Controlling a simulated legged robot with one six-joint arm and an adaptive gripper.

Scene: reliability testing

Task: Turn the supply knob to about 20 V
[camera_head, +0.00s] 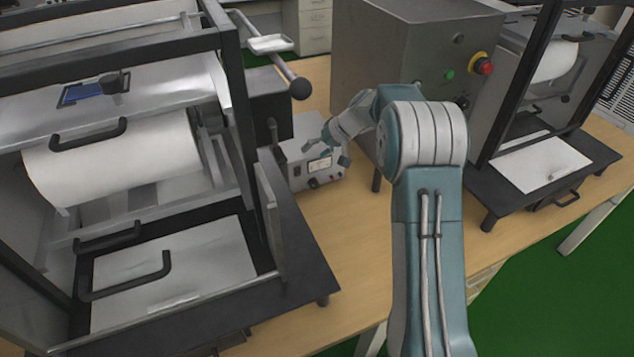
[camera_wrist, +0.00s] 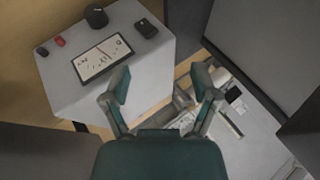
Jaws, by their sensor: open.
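The power supply (camera_head: 296,162) is a small light-grey box on the wooden table, and it fills the upper left of the wrist view (camera_wrist: 75,95). Its face carries a white meter (camera_wrist: 95,62) with a red needle; the scale is too small to read. A large round black knob (camera_wrist: 96,16) sits beside the meter, with a smaller black control (camera_wrist: 146,28) at the face's edge. My gripper (camera_wrist: 163,86) is open and empty. Its fingers are apart from the knob, which lies beyond the left finger in the wrist view. In the head view my gripper is just above the supply.
A large roller machine (camera_head: 110,165) with a dark frame stands left of the supply. A grey control cabinet (camera_head: 395,50) with a red stop button (camera_head: 483,66) stands behind on the right. Another framed machine (camera_head: 540,140) is at the far right. Bare table (camera_head: 350,250) lies in front.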

